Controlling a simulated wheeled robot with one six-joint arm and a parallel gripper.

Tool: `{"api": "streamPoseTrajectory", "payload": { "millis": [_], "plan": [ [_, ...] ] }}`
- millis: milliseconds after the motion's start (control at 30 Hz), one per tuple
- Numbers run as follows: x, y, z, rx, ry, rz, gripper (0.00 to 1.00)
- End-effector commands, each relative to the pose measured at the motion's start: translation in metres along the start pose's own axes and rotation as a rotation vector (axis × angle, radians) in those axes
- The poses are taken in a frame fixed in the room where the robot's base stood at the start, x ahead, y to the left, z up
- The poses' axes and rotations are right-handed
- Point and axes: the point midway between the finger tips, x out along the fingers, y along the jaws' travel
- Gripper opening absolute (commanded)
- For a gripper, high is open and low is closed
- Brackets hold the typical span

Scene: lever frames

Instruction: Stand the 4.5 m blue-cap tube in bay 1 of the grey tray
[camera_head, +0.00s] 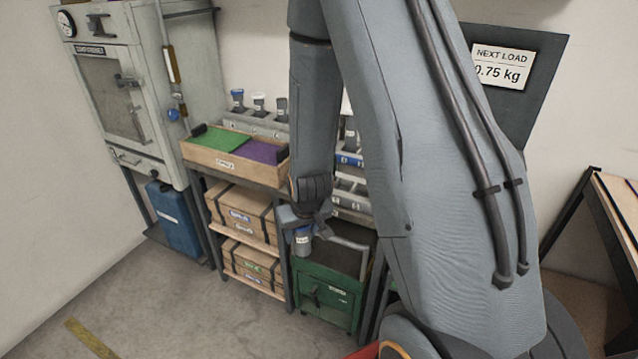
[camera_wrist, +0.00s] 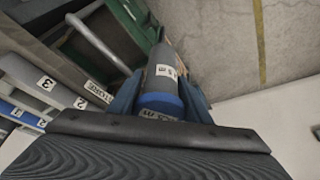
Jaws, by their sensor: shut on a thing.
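My gripper (camera_head: 303,222) is shut on a grey tube with a blue cap (camera_head: 302,242), held in the air in front of the shelves. In the wrist view the tube (camera_wrist: 163,70) lies between the fingers (camera_wrist: 160,100), with its blue band or cap toward the camera; its white label is too small to read surely. A grey tray (camera_wrist: 47,82) marked 3 and 2 shows at the left of the wrist view, beside a STORE label. In the head view the grey racks (camera_head: 350,192) are partly behind my arm; bay 1 cannot be made out.
A grey rack with several capped tubes (camera_head: 258,108) stands at the back. A wooden tray with green and purple pads (camera_head: 230,158) is left of my arm. A green cabinet (camera_head: 328,296) stands below the gripper. Floor at the front left is clear.

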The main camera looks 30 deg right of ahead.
Motion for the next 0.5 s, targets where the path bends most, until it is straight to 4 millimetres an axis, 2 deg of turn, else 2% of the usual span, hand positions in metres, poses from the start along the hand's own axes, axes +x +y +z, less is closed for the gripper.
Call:
{"api": "streamPoseTrajectory", "payload": {
  "millis": [33, 100, 233, 400, 500],
  "plan": [
    [-0.002, 0.019, -0.012, 0.024, 0.008, 0.017, 0.15],
    [-0.011, 0.043, -0.023, 0.048, 0.005, 0.033, 0.15],
    [-0.032, 0.084, -0.036, 0.093, -0.001, 0.050, 0.15],
    [-0.057, 0.118, -0.045, 0.133, 0.002, 0.043, 0.15],
    [-0.066, 0.128, -0.047, 0.145, 0.004, 0.038, 0.15]
  ]
}}
